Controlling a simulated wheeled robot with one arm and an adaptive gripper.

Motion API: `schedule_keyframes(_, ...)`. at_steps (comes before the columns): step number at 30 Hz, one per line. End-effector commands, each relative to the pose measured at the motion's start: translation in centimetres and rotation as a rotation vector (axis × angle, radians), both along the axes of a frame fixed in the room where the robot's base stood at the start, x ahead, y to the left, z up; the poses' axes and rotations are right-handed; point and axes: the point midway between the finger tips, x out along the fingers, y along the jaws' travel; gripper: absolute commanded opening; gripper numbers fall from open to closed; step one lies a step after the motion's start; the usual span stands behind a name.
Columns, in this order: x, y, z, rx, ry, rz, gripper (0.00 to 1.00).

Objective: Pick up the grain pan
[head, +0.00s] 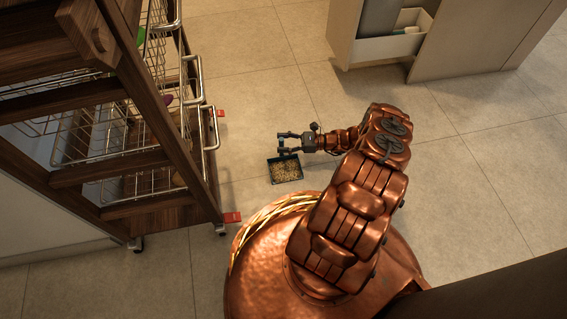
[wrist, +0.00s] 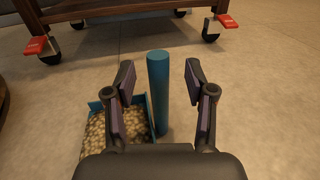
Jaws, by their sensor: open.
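The grain pan (head: 285,170) is a small teal tray filled with pale grains, on the tiled floor in the head view. In the wrist view its grain-filled tray (wrist: 104,133) shows at the lower left, partly hidden by my left finger and the gripper body. Its upright teal handle (wrist: 158,92) stands between my fingers. My gripper (head: 284,143) is at the pan's far edge in the head view. In the wrist view my gripper (wrist: 160,82) is open, with its two fingers on either side of the handle and a gap visible on both sides.
A wooden cart (head: 150,100) with wire baskets and red-braked casters stands left of the pan. A caster (wrist: 210,30) and the cart's lower edge show ahead in the wrist view. A cabinet with an open white drawer (head: 390,45) is at the back. The floor (head: 480,160) at right is clear.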

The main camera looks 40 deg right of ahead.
Motion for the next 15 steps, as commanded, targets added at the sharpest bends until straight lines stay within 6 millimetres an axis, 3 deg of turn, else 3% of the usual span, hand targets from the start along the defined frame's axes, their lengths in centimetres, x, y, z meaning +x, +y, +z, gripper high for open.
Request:
schedule_keyframes(11,0.33,0.66,-0.01,0.001,0.001,0.0,0.55)
schedule_keyframes(15,0.34,0.65,-0.01,0.001,0.001,0.001,0.43)
